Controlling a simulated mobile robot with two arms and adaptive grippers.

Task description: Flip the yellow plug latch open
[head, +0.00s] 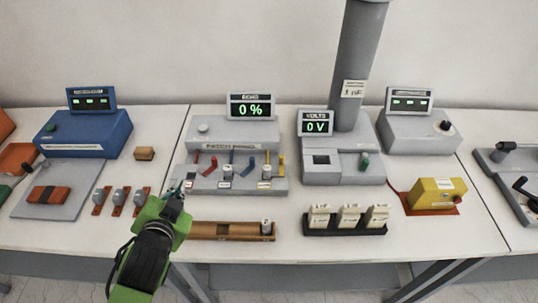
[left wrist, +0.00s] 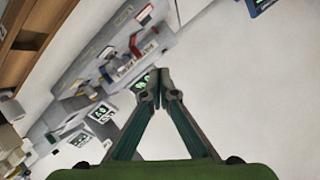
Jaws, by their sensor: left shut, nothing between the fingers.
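The yellow plug latch (head: 281,164) stands upright at the right end of the grey patch panel (head: 275,186) in the head view. Red and blue latches stand to its left. My left gripper (head: 178,189) is shut and empty, in front of the panel's left end, well left of the yellow latch and apart from it. In the left wrist view my left gripper (left wrist: 158,90) shows its fingertips together, with the panel (left wrist: 88,58) tilted behind at upper left. The yellow latch is too small and blurred to tell there. My right gripper is not in view.
A wooden tray (head: 205,230) lies in front of the panel. Three small switches (head: 118,196) stand left of my gripper. A volts display unit (head: 330,168) stands just right of the panel. A black rack (head: 345,231) with white blocks sits at the front right.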

